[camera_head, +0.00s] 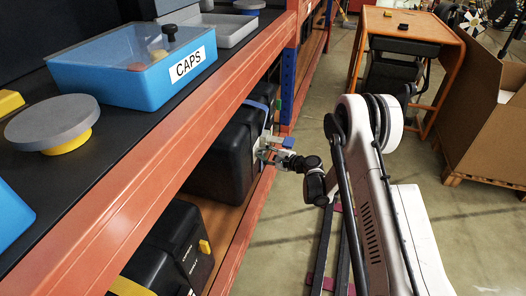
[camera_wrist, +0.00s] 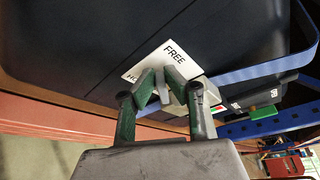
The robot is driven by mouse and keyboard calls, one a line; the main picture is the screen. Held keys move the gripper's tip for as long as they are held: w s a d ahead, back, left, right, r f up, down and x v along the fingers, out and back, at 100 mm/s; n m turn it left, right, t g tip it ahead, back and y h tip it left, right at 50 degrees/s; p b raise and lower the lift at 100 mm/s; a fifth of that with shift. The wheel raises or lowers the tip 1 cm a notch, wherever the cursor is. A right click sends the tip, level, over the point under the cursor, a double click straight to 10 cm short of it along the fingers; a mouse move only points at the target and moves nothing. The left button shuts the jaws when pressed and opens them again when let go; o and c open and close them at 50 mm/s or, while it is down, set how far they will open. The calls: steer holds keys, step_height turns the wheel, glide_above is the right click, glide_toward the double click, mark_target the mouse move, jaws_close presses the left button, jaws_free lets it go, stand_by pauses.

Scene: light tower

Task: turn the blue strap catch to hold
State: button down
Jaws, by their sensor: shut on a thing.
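A black case (camera_head: 222,155) stands on the lower shelf, with a blue strap (camera_wrist: 262,70) around its side. A white label (camera_wrist: 150,62) on the case reads FREE; a second word at its lower left is mostly hidden by my finger. In the head view my gripper (camera_head: 264,152) reaches the case from the right.
A blue CAPS bin (camera_head: 130,85) and a grey round lid (camera_head: 52,122) sit on the upper shelf. The orange shelf edge (camera_head: 150,165) runs above the case. Another black case (camera_head: 165,255) stands nearer on the lower shelf.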

steer(key=n, duration=0.1)
steer(key=f+n+t, duration=0.1)
steer(key=n, duration=0.1)
steer(key=shift+s+f+y, duration=0.25)
steer(key=shift+s+y, duration=0.05)
steer(key=shift+f+n+t+y, duration=0.2)
steer(key=shift+f+n+t, duration=0.15)
steer(key=shift+n, duration=0.35)
steer(key=shift+f+n+t+y, duration=0.2)
steer(key=shift+n+t, duration=0.15)
steer(key=shift+n, duration=0.35)
steer(key=c, duration=2.1)
jaws_free()
step_height(320, 180, up, 10)
steer(key=shift+a, duration=0.1)
